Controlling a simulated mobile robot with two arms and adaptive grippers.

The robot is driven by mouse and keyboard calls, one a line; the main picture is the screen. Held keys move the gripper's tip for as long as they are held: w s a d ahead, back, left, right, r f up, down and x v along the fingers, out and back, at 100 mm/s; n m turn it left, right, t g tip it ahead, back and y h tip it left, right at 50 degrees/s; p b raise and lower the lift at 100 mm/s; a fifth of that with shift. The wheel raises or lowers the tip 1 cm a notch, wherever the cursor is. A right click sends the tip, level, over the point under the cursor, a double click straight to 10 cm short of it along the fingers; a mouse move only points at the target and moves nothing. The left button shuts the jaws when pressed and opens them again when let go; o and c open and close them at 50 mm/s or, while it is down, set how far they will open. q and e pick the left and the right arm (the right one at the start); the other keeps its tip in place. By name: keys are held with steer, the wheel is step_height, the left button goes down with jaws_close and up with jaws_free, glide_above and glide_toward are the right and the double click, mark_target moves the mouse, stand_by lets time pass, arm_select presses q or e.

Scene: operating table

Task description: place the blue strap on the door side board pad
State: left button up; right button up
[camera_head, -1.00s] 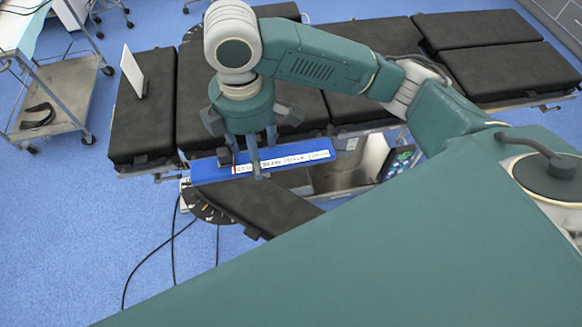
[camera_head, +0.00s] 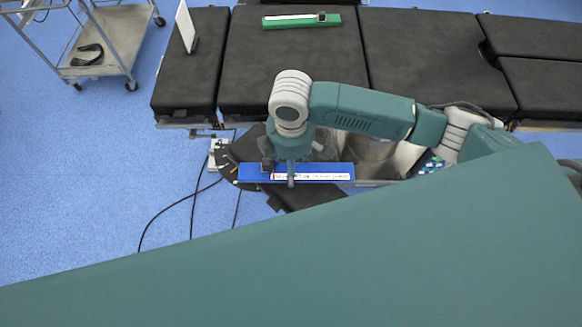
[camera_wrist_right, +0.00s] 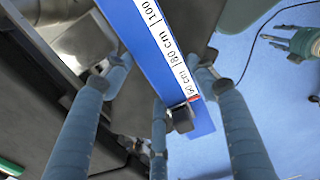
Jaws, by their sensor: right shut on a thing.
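The blue strap (camera_head: 325,173) is a long blue bar with a white printed label. My right gripper (camera_head: 281,170) is shut on it near its left end and holds it level in front of the table's near edge, overlapping a lower dark pad in the picture. In the right wrist view the strap (camera_wrist_right: 158,50) runs between the fingers (camera_wrist_right: 170,90). My left gripper (camera_wrist_right: 284,46) shows at the right of that view, its fingertips apart and empty. Black table pads (camera_head: 293,75) lie behind my right arm; I cannot tell which is the door side board pad.
A green strap (camera_head: 301,20) lies on a back pad. A white upright panel (camera_head: 186,26) stands on the left pad (camera_head: 187,83). A metal cart (camera_head: 112,45) stands at far left. Cables (camera_head: 192,212) run over the blue floor. My green body covers the bottom.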

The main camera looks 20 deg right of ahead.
steer(key=shift+f, duration=1.6)
steer(key=shift+f, duration=0.1)
steer(key=o, duration=1.2)
steer(key=shift+o, duration=0.2)
step_height(320, 180, up, 12)
steer(key=b, duration=0.1)
steer(key=shift+s, duration=0.1)
